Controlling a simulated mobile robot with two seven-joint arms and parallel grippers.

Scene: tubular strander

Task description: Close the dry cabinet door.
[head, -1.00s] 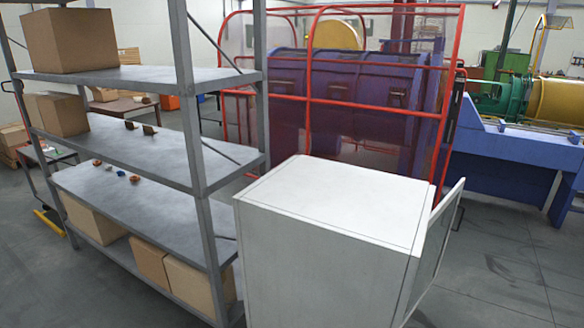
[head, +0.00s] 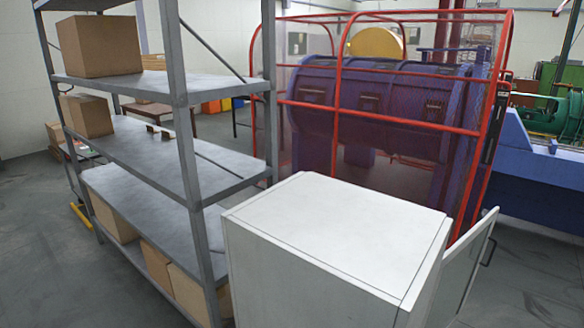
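The dry cabinet (head: 340,235) is a white box in the lower middle of the head view, seen from above and from a side away from its door. Its door (head: 468,270) is at the right side and stands open, swung out from the body, with a dark handle (head: 488,251) on its outer face. The cabinet's front opening and inside are hidden from here. Neither of my grippers shows in the view.
A grey metal shelf rack (head: 150,158) with cardboard boxes (head: 100,46) stands close to the cabinet's left. A red-framed guard (head: 400,129) around a purple machine stands behind it. Bare grey floor (head: 535,270) lies to the right of the door.

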